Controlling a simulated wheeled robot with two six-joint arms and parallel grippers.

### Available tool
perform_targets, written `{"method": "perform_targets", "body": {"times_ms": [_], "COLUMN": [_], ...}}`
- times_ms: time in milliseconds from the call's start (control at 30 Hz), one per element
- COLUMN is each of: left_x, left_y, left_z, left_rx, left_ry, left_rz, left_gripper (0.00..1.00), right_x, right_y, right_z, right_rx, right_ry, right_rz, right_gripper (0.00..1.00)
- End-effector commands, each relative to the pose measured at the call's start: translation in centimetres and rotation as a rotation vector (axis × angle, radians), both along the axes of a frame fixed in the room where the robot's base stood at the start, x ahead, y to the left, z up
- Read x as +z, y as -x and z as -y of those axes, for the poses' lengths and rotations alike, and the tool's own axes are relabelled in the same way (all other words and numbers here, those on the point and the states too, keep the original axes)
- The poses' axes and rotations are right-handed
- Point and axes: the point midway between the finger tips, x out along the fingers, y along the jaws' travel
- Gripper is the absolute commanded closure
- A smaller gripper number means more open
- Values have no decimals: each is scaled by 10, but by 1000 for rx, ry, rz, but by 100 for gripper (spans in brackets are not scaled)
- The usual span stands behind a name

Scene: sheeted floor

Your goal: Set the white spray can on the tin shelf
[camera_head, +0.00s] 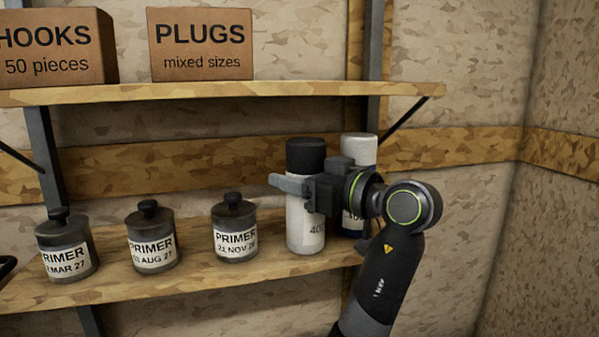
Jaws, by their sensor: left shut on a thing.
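The white spray can (305,222) has a black cap and a label of which "40" shows. It is upright at the right part of the lower shelf (200,275), the one with the tins. Its base appears at the shelf surface; I cannot tell whether it touches. My left gripper (303,190) is shut on the can just below its cap, with one grey finger across its front. The gripper hides part of the can's right side. My right gripper is not in view.
A dark blue can with a white cap (358,148) stands close at the right, partly hidden by my gripper. Primer tins (66,260) (152,252) (235,243) stand to the left. The upper shelf (220,94) holds cardboard boxes (201,45). A wall closes the right side.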

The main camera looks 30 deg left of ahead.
Motion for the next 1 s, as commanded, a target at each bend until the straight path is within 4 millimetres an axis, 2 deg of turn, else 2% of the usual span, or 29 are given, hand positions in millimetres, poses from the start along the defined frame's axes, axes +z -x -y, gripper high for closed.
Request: {"method": "perform_targets", "body": {"times_ms": [267,300,433,800,1000], "left_x": [-3,-2,-2,0,-6], "left_y": [0,0,0,0,3], "left_z": [0,0,0,2,34], "left_rx": [0,0,0,-1,-7], "left_ry": [-2,0,0,1,2], "left_rz": [1,0,0,0,2], "left_gripper": [94,36,20,20,20], "right_x": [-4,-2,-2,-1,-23], "right_y": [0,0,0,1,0], "right_z": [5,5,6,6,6], "right_rx": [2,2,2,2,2], "right_ry": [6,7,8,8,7], "right_rz": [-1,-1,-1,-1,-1], "right_gripper": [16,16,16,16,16]}}
